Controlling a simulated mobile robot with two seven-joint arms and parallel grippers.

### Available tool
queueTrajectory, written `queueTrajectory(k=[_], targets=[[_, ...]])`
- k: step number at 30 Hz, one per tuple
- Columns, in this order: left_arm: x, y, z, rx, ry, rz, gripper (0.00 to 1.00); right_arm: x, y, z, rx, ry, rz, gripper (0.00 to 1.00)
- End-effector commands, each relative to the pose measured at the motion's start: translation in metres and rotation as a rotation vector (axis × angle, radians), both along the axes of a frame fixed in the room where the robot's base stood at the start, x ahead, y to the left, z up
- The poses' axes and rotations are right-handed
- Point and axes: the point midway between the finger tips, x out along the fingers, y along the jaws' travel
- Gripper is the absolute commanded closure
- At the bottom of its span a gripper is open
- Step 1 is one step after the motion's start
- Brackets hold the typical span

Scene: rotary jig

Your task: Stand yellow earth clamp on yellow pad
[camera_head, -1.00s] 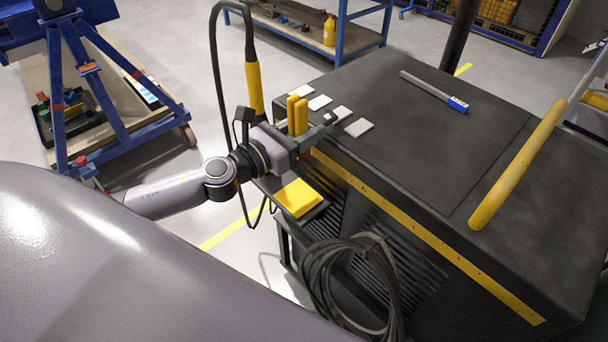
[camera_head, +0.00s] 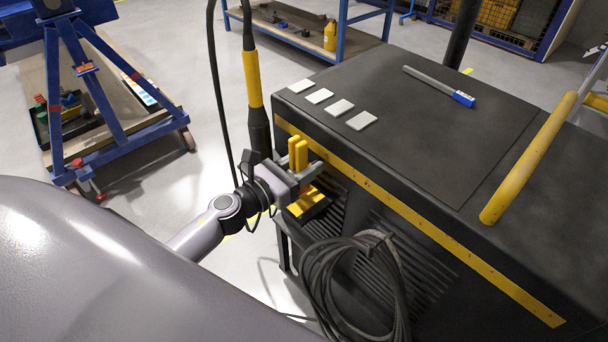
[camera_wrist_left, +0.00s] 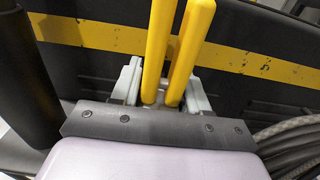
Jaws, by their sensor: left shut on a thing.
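The yellow earth clamp (camera_head: 298,152) is upright, its two yellow handles rising from my left gripper (camera_head: 308,174). In the left wrist view the handles (camera_wrist_left: 188,45) stand between the grey fingers of the left gripper (camera_wrist_left: 165,95), which is shut on the clamp. The yellow pad (camera_head: 306,204) lies on a small dark shelf at the machine's side, just below the gripper. The gripper and clamp hide part of the pad. I cannot tell whether the clamp's lower end touches it. My right gripper is not in view.
A yellow and black torch handle (camera_head: 255,82) with a cable stands close behind the gripper. A coiled cable (camera_head: 350,270) hangs right of the shelf. The black machine top (camera_head: 420,140) carries several white plates (camera_head: 341,108), a blue-ended rod (camera_head: 440,87) and a yellow rail (camera_head: 530,155).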

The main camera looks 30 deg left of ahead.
Motion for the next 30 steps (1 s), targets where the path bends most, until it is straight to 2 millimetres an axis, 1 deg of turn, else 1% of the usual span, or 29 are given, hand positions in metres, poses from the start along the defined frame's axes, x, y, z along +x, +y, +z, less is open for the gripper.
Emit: queueTrajectory(k=[1,3,12,17,18,19,20,30], targets=[[0.001,0.000,-0.010,-0.004,-0.002,0.003,1.00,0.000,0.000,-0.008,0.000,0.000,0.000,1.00],[0.000,0.000,-0.016,-0.003,-0.003,0.001,1.00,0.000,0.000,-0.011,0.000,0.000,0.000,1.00],[0.000,0.000,-0.016,-0.002,-0.005,0.000,1.00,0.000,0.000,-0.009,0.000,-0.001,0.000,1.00],[0.000,0.000,-0.021,-0.001,-0.005,0.000,1.00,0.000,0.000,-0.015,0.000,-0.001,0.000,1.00],[0.000,0.000,-0.021,0.000,-0.001,0.000,0.42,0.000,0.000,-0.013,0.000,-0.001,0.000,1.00],[0.000,0.000,-0.021,0.000,-0.001,0.000,0.33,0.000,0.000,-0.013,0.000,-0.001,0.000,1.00],[0.000,0.000,-0.021,0.000,-0.001,0.000,0.30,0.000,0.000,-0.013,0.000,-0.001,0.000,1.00],[0.000,0.000,-0.018,0.000,-0.001,0.000,0.30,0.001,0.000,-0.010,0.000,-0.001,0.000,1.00]])
